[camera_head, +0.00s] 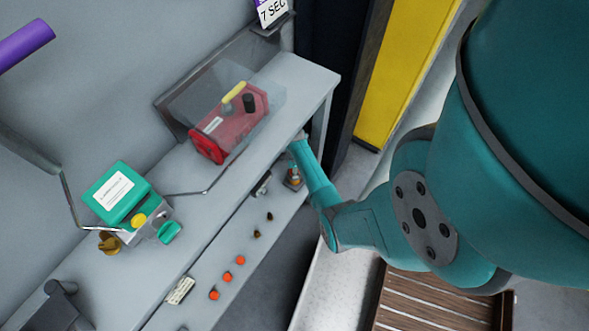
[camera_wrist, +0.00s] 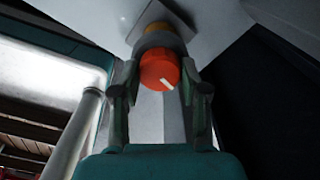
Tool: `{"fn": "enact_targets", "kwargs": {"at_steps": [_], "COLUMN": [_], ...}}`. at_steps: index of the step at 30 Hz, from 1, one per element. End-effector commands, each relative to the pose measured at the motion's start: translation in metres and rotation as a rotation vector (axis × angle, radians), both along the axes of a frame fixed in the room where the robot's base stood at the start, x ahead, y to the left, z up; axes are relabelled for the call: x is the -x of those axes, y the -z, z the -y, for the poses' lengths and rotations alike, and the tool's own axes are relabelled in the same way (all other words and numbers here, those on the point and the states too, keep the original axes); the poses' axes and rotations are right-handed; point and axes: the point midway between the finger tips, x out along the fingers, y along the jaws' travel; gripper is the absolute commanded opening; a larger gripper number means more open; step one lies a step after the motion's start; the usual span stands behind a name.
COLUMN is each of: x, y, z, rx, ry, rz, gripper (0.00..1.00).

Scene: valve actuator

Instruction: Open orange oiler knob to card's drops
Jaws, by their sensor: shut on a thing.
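The orange oiler knob (camera_wrist: 158,70) is in the middle of the wrist view, below a yellowish collar (camera_wrist: 160,40). A white mark on its face points down and to the right. My gripper (camera_wrist: 157,78) has one finger on each side of the knob and is shut on it. In the head view, my green arm reaches to the bench front, where a small fitting (camera_head: 293,178) shows beside it; the knob is not clear there. A card reading "7 SEC" (camera_head: 272,12) is at the top. A small white card (camera_head: 180,290) is on the bench front, its text too small to read.
The grey bench (camera_head: 190,235) carries a red device (camera_head: 232,122) under a clear cover and a green box (camera_head: 117,195) with a yellow knob. Several orange buttons (camera_head: 227,276) line its front. A yellow panel (camera_head: 410,70) stands behind, and a slatted wooden platform (camera_head: 430,310) lies below.

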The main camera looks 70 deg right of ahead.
Motion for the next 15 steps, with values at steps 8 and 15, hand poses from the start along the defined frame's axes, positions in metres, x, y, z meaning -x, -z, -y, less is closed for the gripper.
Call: {"fn": "enact_targets", "kwargs": {"at_steps": [8, 15], "x": [-0.0003, -0.0003], "y": [-0.0001, -0.0023], "z": [-0.0001, 0.0002], "rx": [0.0, 0.0], "ry": [-0.001, -0.001], "rz": [0.001, 0.001], "gripper": [0.7, 0.7]}}
